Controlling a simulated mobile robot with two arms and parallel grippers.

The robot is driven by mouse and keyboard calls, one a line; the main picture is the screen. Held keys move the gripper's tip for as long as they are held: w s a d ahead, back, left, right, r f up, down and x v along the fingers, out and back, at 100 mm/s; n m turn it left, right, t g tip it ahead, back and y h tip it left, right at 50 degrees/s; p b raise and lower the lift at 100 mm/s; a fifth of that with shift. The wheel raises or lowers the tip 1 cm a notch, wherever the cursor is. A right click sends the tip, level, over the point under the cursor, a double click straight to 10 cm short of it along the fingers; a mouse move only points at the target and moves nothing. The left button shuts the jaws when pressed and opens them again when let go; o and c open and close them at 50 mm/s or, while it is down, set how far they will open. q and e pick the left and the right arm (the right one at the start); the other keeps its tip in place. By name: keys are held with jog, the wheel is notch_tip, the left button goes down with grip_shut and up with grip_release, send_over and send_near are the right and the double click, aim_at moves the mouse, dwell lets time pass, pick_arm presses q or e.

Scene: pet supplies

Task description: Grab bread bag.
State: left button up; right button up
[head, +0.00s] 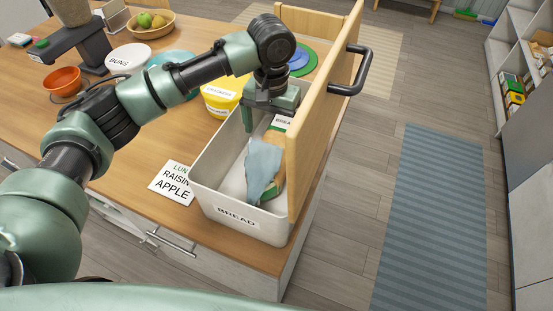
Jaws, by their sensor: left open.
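The bread bag (279,172) lies in the cream bin labelled BREAD (215,196). The bag is tan and green, with a partly visible white label. A grey-blue cloth (262,163) drapes over its left side and hides part of it. My left gripper (268,113) is at the far end of the bin, over the label end of the bag. It is open, with one finger pointing down left of the bag; I cannot tell whether it touches the bag. The other finger is partly hidden. My right gripper is out of view.
A wooden lid (314,130) with a dark handle (358,72) stands upright along the bin's right side, close to my gripper. The counter's right edge is close.

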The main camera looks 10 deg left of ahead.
aim_at(273, 140)
pick_arm(q)
jog(key=f, duration=0.1)
jog(key=f+b, duration=0.2)
jog(key=shift+w, duration=0.25)
jog(key=shift+s+f, duration=0.1)
jog(key=shift+f, duration=0.45)
jog(key=f, duration=0.1)
jog(key=f+p, duration=0.1)
jog(key=f, duration=0.1)
jog(key=f+p, duration=0.1)
jog(key=f, duration=0.1)
jog(key=shift+d+f, duration=0.2)
jog(key=shift+d, duration=0.1)
jog(key=shift+f+p, duration=0.3)
jog(key=shift+f, duration=0.25)
jog(key=c, duration=1.9)
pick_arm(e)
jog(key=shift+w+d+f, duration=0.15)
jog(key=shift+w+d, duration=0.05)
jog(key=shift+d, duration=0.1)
